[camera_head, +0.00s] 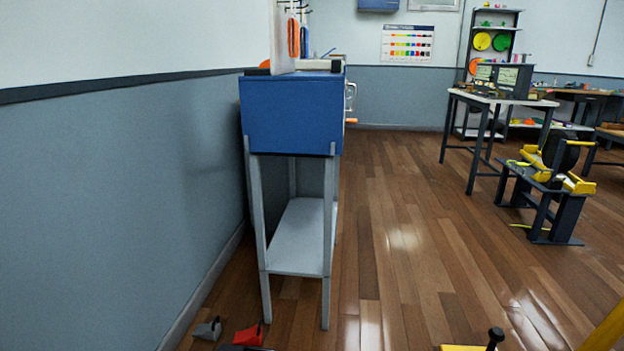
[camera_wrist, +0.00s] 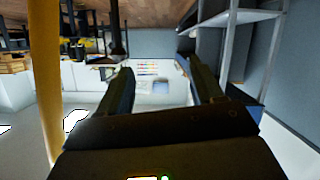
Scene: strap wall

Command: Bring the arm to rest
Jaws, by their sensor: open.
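My gripper (camera_wrist: 158,72) shows in the wrist view with its two dark fingers spread apart. Nothing is between the fingers, and no object touches them. The wrist view looks upside down, with the wooden floor at the top. I cannot make out my gripper in the head view.
A blue cabinet (camera_head: 291,115) on grey legs stands against the left wall. Red (camera_head: 250,335) and grey (camera_head: 207,330) items lie low near its foot. A workbench (camera_head: 500,101) and a dark stand with a wheel (camera_head: 560,150) are at right. The middle floor is clear.

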